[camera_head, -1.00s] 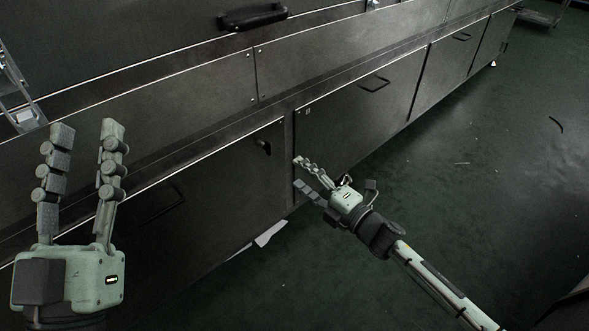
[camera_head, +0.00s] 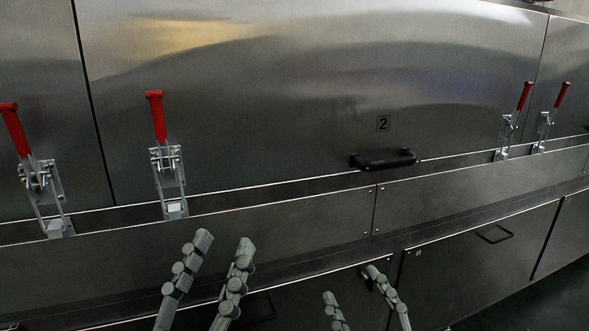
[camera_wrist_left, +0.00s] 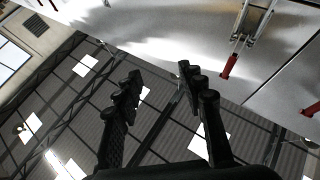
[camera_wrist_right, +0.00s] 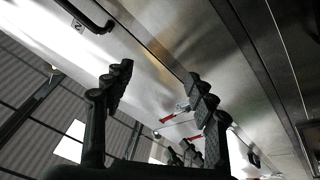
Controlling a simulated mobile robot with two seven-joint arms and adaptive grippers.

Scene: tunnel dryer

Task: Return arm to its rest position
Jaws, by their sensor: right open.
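My left gripper (camera_head: 222,240) points up at the lower left of the head view, its two fingers apart and nothing between them. It also shows in the left wrist view (camera_wrist_left: 160,72), open, with the roof behind it. My right gripper (camera_head: 352,283) is at the bottom of the head view, right of the left one, with its fingers spread and empty. In the right wrist view (camera_wrist_right: 158,75) it is also open. Both grippers are in front of the dryer's lower panels. The arm links behind them are out of the head view.
The steel dryer wall (camera_head: 290,90) fills the view, with a black handle (camera_head: 384,160) under a "2" label. Red-handled clamps stand at left (camera_head: 156,115) and right (camera_head: 524,97). A recessed pull (camera_head: 495,234) is on a lower door. Dark floor (camera_head: 520,295) shows at bottom right.

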